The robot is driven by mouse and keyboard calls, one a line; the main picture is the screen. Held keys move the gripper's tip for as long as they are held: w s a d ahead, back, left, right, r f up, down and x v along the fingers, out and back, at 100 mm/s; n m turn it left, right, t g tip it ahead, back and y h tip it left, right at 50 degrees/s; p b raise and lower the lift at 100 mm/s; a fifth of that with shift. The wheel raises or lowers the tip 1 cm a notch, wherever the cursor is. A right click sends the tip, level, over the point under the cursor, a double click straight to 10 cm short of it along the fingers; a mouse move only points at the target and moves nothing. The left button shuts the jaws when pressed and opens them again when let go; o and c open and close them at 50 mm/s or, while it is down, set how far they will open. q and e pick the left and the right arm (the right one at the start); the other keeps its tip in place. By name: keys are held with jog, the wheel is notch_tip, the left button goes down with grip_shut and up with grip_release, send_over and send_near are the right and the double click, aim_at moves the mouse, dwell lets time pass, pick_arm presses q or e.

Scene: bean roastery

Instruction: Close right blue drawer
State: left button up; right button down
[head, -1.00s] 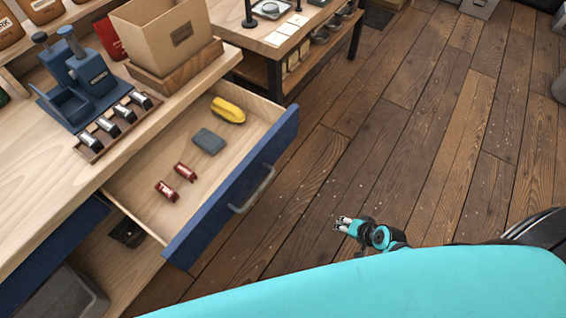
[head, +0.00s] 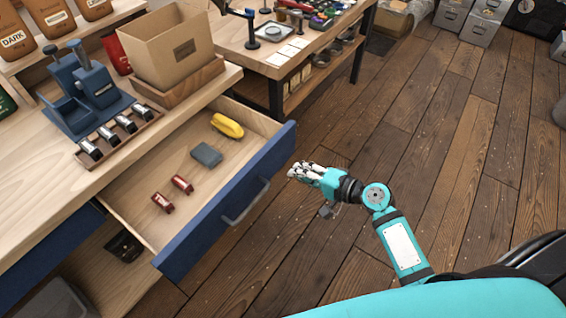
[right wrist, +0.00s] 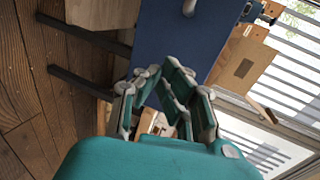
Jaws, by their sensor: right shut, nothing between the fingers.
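The right blue drawer stands pulled out from the wooden workbench, its blue front (head: 205,228) facing my right arm. Its grey bar handle (head: 246,203) is on that front. Inside lie a yellow object (head: 227,126), a grey-blue block (head: 206,155) and two small red items (head: 182,184). My right gripper (head: 292,172) is shut and empty, to the right of the drawer front near its far end, with no clear contact. In the right wrist view the blue front (right wrist: 180,42) shows beyond the fingers (right wrist: 160,78). My left gripper is out of view.
The bench top holds a blue press (head: 88,90), a rack of metal parts (head: 118,135) and a cardboard box (head: 165,45). Another blue drawer front (head: 50,245) is at lower left. A second table (head: 300,50) stands behind.

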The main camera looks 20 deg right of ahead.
aim_at(274, 162)
jog(key=x, duration=0.2)
jog(key=r+x, duration=0.1)
jog(key=x, duration=0.1)
jog(key=shift+w+a+p, duration=0.15)
jog(key=shift+w+p, duration=0.05)
jog(key=shift+p, duration=0.15)
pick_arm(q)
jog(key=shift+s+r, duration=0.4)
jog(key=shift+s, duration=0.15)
pick_arm(e)
jog(key=shift+w+a+f, duration=0.15)
jog(key=shift+w+a, duration=0.15)
jog(key=shift+w, duration=0.15)
